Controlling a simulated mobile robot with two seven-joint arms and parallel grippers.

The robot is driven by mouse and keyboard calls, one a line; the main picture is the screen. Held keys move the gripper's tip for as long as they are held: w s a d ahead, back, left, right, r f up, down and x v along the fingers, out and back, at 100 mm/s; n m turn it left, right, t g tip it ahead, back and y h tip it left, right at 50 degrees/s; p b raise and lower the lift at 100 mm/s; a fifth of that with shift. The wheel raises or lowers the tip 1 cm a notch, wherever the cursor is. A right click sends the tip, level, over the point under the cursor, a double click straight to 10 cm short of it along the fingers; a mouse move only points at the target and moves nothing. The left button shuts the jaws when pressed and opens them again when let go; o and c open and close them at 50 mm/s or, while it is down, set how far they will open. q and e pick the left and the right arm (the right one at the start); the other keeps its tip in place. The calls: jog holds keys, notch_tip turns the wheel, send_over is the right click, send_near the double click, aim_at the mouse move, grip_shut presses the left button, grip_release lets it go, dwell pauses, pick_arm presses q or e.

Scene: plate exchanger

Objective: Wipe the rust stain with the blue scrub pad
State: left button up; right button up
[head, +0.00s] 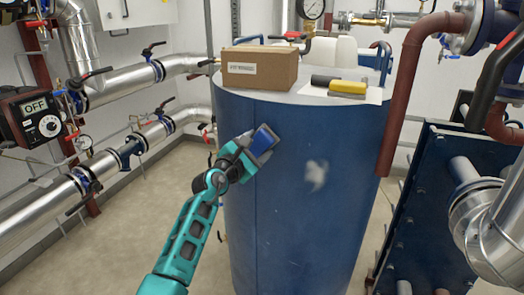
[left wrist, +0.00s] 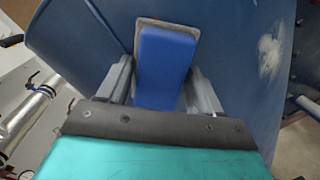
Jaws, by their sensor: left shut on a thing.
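The blue scrub pad (head: 264,141) is held in my left gripper (head: 250,150), in front of the upper left side of the blue tank (head: 285,245). In the left wrist view the pad (left wrist: 165,62) sits between the two fingers of the gripper (left wrist: 162,85), with a pale rim at its far end. I cannot tell whether the pad touches the tank. A pale whitish-grey stain (head: 316,175), not rust-coloured, is on the tank's front, right of and below the pad. The stain also shows in the left wrist view (left wrist: 271,52), right of the pad. My right gripper is not in view.
On the tank top are a cardboard box (head: 260,69), a yellow-and-black tool (head: 340,85) on a white sheet, and pale containers (head: 333,52). A brown pipe (head: 398,110) runs down the tank's right side, near the plate exchanger (head: 432,215). Silver pipes (head: 125,85) line the left wall.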

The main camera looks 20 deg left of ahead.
aim_at(268, 141)
pick_arm(q)
jog(key=a+r, duration=0.1)
jog(key=a, duration=0.1)
jog(key=a+r+p, duration=0.1)
jog(key=a, duration=0.1)
jog(key=shift+w+r, duration=0.2)
jog(key=shift+r, duration=0.1)
jog(key=shift+s+d+f, duration=0.1)
jog(key=shift+s+d, duration=0.05)
jog(key=shift+d, duration=1.75)
jog(key=shift+s+d, duration=0.15)
jog(key=shift+d, duration=1.7)
jog(key=shift+w+a+b, duration=0.15)
jog(key=shift+a+b, duration=0.25)
jog(key=shift+a, duration=1.55)
jog(key=a, duration=0.2)
jog(key=a+b, duration=0.1)
jog(key=shift+w+a, duration=0.2)
jog(key=shift+a, duration=0.15)
